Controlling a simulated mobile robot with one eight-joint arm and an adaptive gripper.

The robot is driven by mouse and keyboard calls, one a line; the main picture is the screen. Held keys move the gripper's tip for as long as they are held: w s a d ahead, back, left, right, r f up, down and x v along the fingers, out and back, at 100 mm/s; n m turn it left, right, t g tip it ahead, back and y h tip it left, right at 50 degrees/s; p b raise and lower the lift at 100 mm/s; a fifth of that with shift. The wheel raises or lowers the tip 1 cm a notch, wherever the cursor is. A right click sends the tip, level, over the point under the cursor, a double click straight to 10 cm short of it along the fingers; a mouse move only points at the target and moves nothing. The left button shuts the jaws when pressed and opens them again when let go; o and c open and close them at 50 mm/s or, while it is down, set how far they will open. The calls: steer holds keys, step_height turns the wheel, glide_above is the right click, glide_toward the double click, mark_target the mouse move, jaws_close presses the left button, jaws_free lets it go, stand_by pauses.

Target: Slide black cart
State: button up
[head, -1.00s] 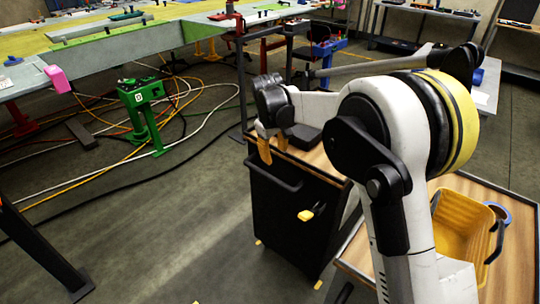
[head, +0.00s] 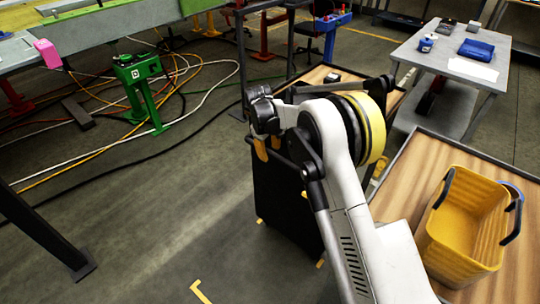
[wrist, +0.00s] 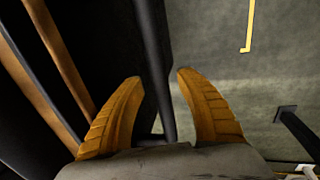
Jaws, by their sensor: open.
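The black cart (head: 283,208) stands on the floor in the middle of the head view, with dark sides and a wooden top (head: 318,76). My arm hides much of it. My gripper (head: 260,150) is at the cart's upper near-left side, by its handle. In the wrist view my gripper (wrist: 160,90) has its two orange fingers spread apart. A dark bar (wrist: 154,55), which looks like the cart's handle (head: 283,152), runs between them. I cannot tell whether either finger touches it.
A yellow crate (head: 452,255) sits on a wooden surface (head: 400,190) at right. A grey table (head: 425,55) stands behind. A green stand (head: 143,95) and loose cables (head: 75,165) lie left. A yellow floor mark (head: 200,292) is on clear floor in front.

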steer(key=shift+f, duration=0.25)
jaws_close()
